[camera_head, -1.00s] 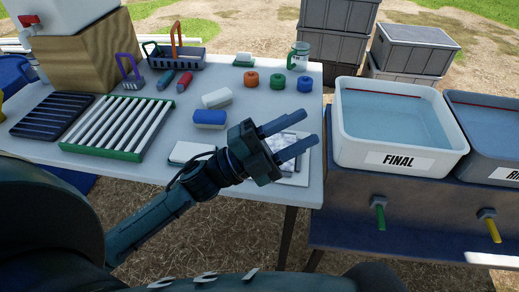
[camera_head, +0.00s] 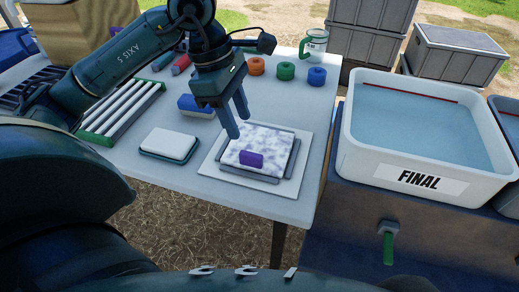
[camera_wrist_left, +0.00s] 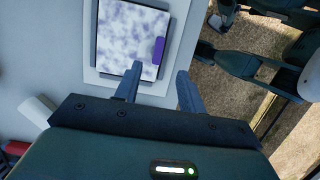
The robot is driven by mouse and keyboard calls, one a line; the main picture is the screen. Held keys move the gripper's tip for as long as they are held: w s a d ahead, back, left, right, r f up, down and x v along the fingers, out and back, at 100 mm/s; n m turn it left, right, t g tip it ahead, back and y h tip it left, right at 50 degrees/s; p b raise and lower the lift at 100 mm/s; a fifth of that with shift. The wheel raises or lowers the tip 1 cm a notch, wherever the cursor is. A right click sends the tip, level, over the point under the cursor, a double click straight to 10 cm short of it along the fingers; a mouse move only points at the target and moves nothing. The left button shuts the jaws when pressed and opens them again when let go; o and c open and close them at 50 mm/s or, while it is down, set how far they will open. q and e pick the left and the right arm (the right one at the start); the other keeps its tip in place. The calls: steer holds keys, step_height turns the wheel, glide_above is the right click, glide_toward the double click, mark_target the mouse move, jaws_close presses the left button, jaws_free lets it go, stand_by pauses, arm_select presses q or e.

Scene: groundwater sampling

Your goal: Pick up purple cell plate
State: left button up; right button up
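The cell plate (camera_head: 262,141) is a flat square with a mottled white and purple face and a purple block (camera_head: 251,159) at its near edge. It lies in a grey frame on a white board (camera_head: 291,186) near the table's front right corner. In the left wrist view the plate (camera_wrist_left: 128,38) shows ahead, with its purple block (camera_wrist_left: 158,50) on the right side. My left gripper (camera_head: 237,125) points down beside the plate's back left, its fingers apart and empty. My right gripper is not seen.
A white sponge-like block in a dark tray (camera_head: 169,145) sits left of the plate. A blue and white block (camera_head: 196,106) and a green rack (camera_head: 120,110) lie beyond. The FINAL tub (camera_head: 420,180) stands right of the table (camera_head: 190,178).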

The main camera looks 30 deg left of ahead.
mark_target(251, 154)
arm_select(q)
steer(key=x, duration=0.3)
steer(key=shift+f, duration=0.15)
steer(key=shift+x, duration=2.65)
steer(key=shift+a, duration=0.1)
steer(key=shift+c, duration=0.3)
jaws_close()
